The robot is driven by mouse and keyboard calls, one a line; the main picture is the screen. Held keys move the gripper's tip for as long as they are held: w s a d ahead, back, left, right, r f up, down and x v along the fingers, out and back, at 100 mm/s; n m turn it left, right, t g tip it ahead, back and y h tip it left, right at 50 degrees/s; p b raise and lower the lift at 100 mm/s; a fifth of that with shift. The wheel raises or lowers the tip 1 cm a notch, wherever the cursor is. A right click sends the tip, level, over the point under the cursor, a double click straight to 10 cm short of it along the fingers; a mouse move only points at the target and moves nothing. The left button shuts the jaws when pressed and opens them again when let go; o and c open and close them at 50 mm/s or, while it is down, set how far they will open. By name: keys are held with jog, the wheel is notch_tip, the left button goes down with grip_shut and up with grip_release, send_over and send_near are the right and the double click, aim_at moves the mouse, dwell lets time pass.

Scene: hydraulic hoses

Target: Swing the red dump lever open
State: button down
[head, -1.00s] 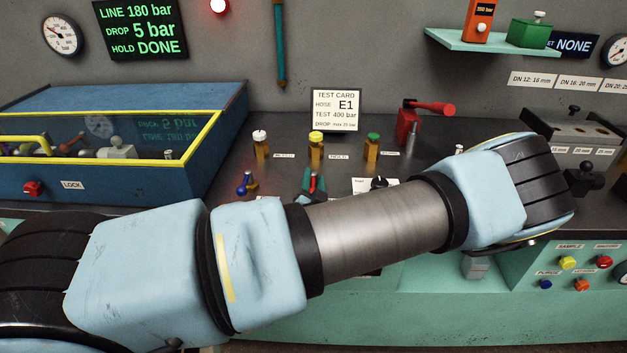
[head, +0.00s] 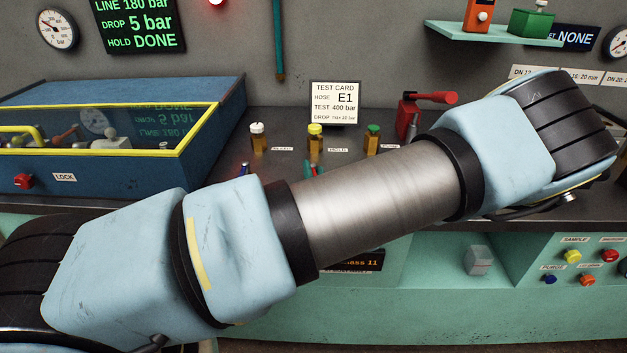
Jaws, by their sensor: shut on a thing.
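A red lever (head: 436,98) on a red upright body stands at the back of the bench, right of the test card, its arm pointing right. I cannot tell if this is the dump lever. A small red and teal part (head: 311,170) shows just above my arm below the middle valve; most of it is hidden. My light-blue arm crosses the whole front of the head view and covers the middle of the bench. My gripper is not in view, so its hold on anything cannot be seen.
A blue box with a yellow-edged clear lid (head: 110,150) stands at the left. Three capped brass valves, one of them yellow-capped (head: 315,137), line the bench before the test card (head: 335,102). A teal shelf (head: 480,36) hangs upper right. Coloured buttons (head: 573,256) sit lower right.

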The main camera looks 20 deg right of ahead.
jog(key=shift+w+a+r+n+y+b, duration=0.1)
jog(key=shift+n+y+b, duration=0.4)
jog(key=shift+y, duration=0.4)
jog(key=shift+w+a+n+y+b, duration=0.1)
jog(key=shift+n+y+b, duration=0.15)
jog(key=shift+n+y, duration=0.55)
jog(key=c, duration=0.6)
grip_release()
jog(key=shift+s, duration=0.1)
jog(key=shift+d, duration=0.1)
jog(key=shift+s, duration=0.15)
jog(key=s+b, duration=0.1)
jog(key=s, duration=0.4)
jog(key=s+b, duration=0.2)
jog(key=s, duration=0.3)
jog(key=shift+s+a, duration=0.2)
jog(key=shift+s, duration=0.1)
